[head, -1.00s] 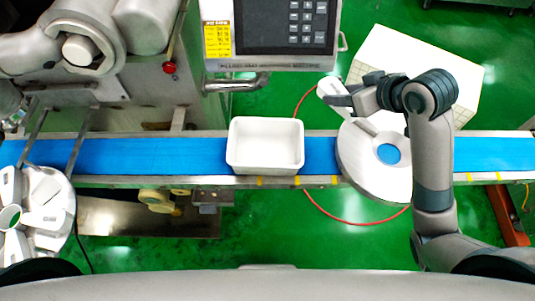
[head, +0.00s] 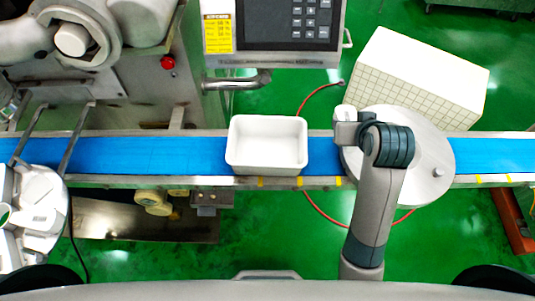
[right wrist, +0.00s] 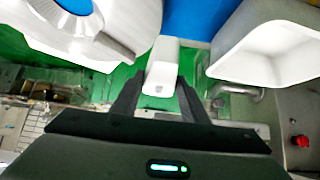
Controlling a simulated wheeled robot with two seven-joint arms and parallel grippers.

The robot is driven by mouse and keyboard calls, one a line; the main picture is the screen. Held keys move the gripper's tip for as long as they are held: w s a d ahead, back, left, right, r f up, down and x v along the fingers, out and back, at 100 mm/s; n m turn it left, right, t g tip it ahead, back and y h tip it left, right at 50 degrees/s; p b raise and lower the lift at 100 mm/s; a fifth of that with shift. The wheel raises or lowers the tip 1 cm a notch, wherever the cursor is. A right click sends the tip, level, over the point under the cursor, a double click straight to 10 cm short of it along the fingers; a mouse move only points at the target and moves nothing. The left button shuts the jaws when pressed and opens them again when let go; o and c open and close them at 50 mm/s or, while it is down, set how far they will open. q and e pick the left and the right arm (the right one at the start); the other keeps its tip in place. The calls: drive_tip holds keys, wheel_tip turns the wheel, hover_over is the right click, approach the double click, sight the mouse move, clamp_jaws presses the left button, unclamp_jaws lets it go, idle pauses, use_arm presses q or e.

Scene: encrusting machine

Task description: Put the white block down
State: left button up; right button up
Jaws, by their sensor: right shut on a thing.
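The white block (right wrist: 162,68) is between the two dark fingers of my right gripper (right wrist: 158,98) in the right wrist view, and the gripper is shut on it. In the head view the gripper (head: 346,130) is at the left edge of the round metal disc (head: 425,140), with only a small light end of the block (head: 345,111) showing. The disc lies over the blue belt (head: 495,153); my arm hides its middle. In the right wrist view the block is beside the disc (right wrist: 125,40). I cannot tell its height above things. My left gripper is out of view.
A white bin (head: 267,168) stands on the belt left of my right gripper. A gridded white box (head: 405,85) is behind the disc. A control panel (head: 285,25) rises at the back. A wheel-like part with white pieces (head: 40,210) is at the left.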

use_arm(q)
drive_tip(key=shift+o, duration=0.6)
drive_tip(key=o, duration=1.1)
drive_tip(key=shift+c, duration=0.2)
use_arm(e)
drive_tip(key=shift+w+a+r, duration=0.15)
drive_tip(key=shift+a+r, duration=0.05)
use_arm(q)
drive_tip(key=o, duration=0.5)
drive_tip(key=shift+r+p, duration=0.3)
drive_tip(key=shift+p, duration=0.05)
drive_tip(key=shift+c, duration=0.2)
use_arm(e)
drive_tip(key=w+a+r+n+g+y, duration=0.1)
drive_tip(key=w+a+r+n+y, duration=0.15)
drive_tip(key=a, duration=0.35)
drive_tip(key=w+a+r+n+y, duration=0.2)
drive_tip(key=w+a+r+n, duration=0.15)
drive_tip(key=a, duration=0.35)
use_arm(q)
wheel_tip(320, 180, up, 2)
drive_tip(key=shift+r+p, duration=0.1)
drive_tip(key=shift+p, duration=0.95)
use_arm(e)
drive_tip(key=s+a+f+n+g+y, duration=0.3)
drive_tip(key=s+a+f+n+g, duration=0.1)
drive_tip(key=s+a+f+n, duration=0.2)
drive_tip(key=shift+s+a+f+n+y, duration=0.35)
drive_tip(key=shift+f+n, duration=0.05)
drive_tip(key=shift+n, duration=0.1)
